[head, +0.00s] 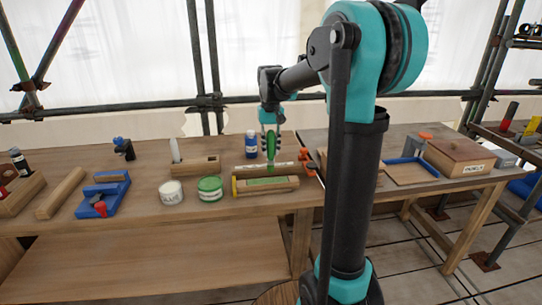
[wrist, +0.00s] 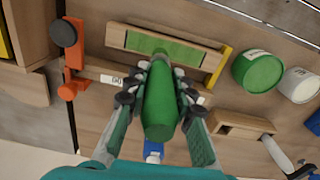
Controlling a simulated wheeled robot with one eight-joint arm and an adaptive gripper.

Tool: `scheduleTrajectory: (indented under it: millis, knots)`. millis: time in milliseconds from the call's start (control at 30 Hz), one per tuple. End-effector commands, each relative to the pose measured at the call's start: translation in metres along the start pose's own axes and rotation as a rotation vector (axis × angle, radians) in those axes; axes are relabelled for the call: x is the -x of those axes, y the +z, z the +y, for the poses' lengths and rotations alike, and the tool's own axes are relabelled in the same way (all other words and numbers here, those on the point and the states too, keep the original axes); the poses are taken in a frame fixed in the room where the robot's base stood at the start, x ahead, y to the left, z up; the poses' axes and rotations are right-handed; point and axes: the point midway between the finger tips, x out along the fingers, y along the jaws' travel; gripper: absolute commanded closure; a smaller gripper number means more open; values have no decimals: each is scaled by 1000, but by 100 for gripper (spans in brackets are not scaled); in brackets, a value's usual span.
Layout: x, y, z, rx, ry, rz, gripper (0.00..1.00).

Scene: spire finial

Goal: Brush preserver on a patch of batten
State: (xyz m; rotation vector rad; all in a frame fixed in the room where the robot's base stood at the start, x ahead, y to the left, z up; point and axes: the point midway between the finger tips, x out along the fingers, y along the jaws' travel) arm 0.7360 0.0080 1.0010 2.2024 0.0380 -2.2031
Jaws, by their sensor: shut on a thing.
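My gripper (head: 270,138) is shut on a green brush (head: 270,152), which points down over the batten. In the wrist view the brush's fat green handle (wrist: 160,108) sits between the fingers (wrist: 160,88). The wooden batten (head: 240,187) lies along the bench's front, with a yellow end and a green patch (head: 268,181) on its upper face. The patch (wrist: 190,52) also shows in the wrist view, just beyond the brush. The brush tip is near the patch; I cannot tell whether they touch. A green-lidded tin (head: 210,188) stands left of the batten.
A white tin (head: 171,191) stands beside the green one. A blue bottle (head: 251,145) stands behind the batten. An orange clamp (wrist: 75,62) is close to the batten's other end. A blue tool (head: 100,198) and wooden blocks lie further left. Bare bench lies between.

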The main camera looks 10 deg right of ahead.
Motion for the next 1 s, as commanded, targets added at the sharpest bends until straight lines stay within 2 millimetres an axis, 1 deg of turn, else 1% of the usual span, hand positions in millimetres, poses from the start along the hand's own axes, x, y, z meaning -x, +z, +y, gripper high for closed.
scheduleTrajectory:
  millis: [200, 400, 533, 1000]
  knots:
    - [20, -5, 1, 0, 0, 0, 100]
    - [35, -9, 2, 0, 0, 0, 100]
    - [38, -10, 2, 0, 0, 0, 100]
    - [37, -9, 2, 0, 0, 0, 100]
